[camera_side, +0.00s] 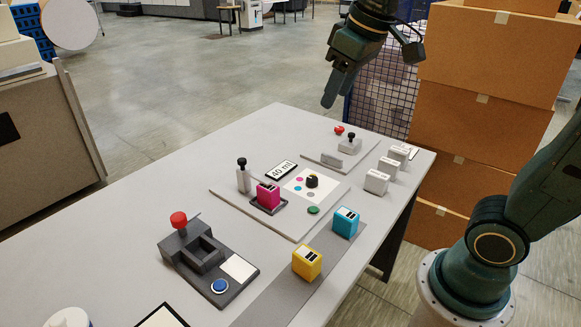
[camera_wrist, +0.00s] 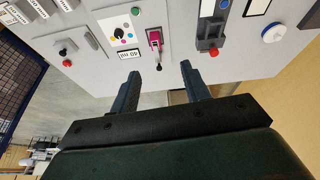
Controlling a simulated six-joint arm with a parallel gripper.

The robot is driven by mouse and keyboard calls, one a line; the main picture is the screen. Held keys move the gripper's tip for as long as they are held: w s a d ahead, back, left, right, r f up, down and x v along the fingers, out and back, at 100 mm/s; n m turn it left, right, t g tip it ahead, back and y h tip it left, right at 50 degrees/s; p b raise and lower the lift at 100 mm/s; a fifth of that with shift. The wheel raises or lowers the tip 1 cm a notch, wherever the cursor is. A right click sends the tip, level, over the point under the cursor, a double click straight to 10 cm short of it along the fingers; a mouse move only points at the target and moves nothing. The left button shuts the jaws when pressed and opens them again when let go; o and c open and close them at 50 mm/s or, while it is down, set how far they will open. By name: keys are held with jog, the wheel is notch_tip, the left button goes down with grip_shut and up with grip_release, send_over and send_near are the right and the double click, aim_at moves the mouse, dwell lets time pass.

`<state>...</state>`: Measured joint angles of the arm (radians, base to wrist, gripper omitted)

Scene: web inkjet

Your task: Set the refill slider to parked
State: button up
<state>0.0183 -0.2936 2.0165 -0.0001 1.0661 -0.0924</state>
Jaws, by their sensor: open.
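A grey upright post with a black knob (camera_side: 242,176) stands behind the magenta cartridge (camera_side: 268,196) on the light grey refill plate (camera_side: 225,195). A second black knob rides a low grey block (camera_side: 350,146) on a smaller plate at the far end, near a red button (camera_side: 339,130). I cannot read which is the refill slider or any parked mark. My gripper (camera_side: 329,100) hangs in the air above the table's back edge, touching nothing. In the wrist view its open fingers (camera_wrist: 160,69) are apart and empty, with the magenta cartridge (camera_wrist: 154,41) beyond them.
On the refill plate are a 40 ml display (camera_side: 282,170), a dark dial (camera_side: 312,181) and a green button (camera_side: 313,210). Cyan (camera_side: 345,222) and yellow (camera_side: 307,263) cartridges stand in front. A dark press with a red knob (camera_side: 179,219) is at left. Boxes (camera_side: 470,120) stack at right.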

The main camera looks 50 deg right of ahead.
jog(key=w+g, duration=0.1)
jog(key=w, duration=0.9)
jog(key=n+g, duration=0.2)
jog(key=g, duration=0.1)
send_over(242, 159)
notch_tip(242, 159, down, 13)
jog(key=shift+f, duration=0.15)
jog(key=shift+f, duration=0.15)
notch_tip(242, 159, down, 14)
jog(key=shift+r, duration=0.2)
grip_shut()
